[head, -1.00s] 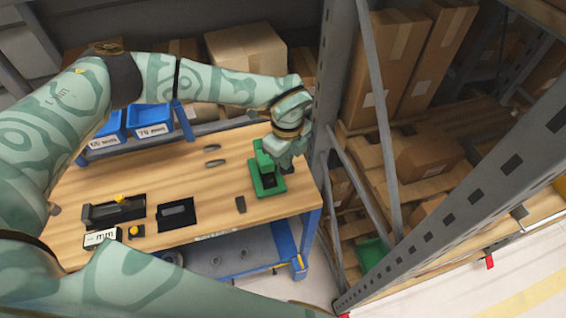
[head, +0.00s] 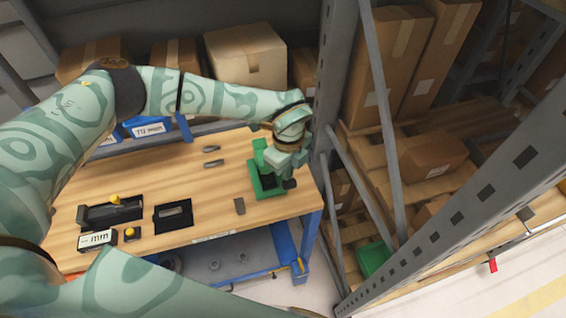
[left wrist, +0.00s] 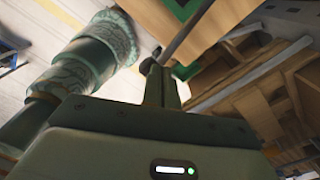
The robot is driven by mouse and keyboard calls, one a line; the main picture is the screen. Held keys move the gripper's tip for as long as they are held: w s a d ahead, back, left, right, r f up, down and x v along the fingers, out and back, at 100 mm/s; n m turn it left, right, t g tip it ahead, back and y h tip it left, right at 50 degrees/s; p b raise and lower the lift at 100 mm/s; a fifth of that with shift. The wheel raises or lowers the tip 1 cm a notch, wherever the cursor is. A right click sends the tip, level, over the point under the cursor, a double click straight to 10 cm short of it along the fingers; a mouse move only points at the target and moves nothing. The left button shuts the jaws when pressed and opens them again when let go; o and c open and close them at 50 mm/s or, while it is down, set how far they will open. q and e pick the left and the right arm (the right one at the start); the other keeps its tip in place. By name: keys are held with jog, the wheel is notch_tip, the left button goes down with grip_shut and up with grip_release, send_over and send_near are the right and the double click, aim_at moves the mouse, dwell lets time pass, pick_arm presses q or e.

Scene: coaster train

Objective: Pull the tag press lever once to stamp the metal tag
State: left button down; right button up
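The green tag press (head: 262,186) stands on the right end of the wooden workbench. Its lever shows as a grey rod (left wrist: 192,30) in the left wrist view, with a dark knob (head: 290,184) at its end. My left gripper (head: 287,172) is at the press's right side; its fingers (left wrist: 160,85) are close together on the lever near the knob. The press bed is partly visible as a dark patch beside the gripper; I cannot make out the metal tag there. My right gripper is not in view.
A black tray (head: 160,226) and a labelled box (head: 97,239) are at the left. A grey rack post (head: 326,110) stands close to the right of my left gripper.

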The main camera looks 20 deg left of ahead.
aim_at(289, 182)
pick_arm(q)
jog(key=shift+f, duration=0.4)
jog(key=shift+s+d+f+b, duration=0.1)
jog(key=shift+s+f+b, duration=0.1)
jog(key=shift+f+b, duration=0.3)
jog(key=shift+s+d+f+b, duration=0.1)
jog(key=shift+s+f+b, duration=0.1)
jog(key=shift+f, duration=0.45)
jog(key=shift+s+d+f+b, duration=0.15)
jog(key=shift+f+b, duration=0.1)
jog(key=shift+f, duration=0.2)
jog(key=shift+s+f+b, duration=0.1)
jog(key=shift+f+b, duration=0.1)
jog(key=shift+f, duration=0.2)
notch_tip(289, 182, up, 6)
jog(key=p, duration=0.5)
notch_tip(289, 182, up, 7)
jog(key=p, duration=0.5)
dwell(0.4)
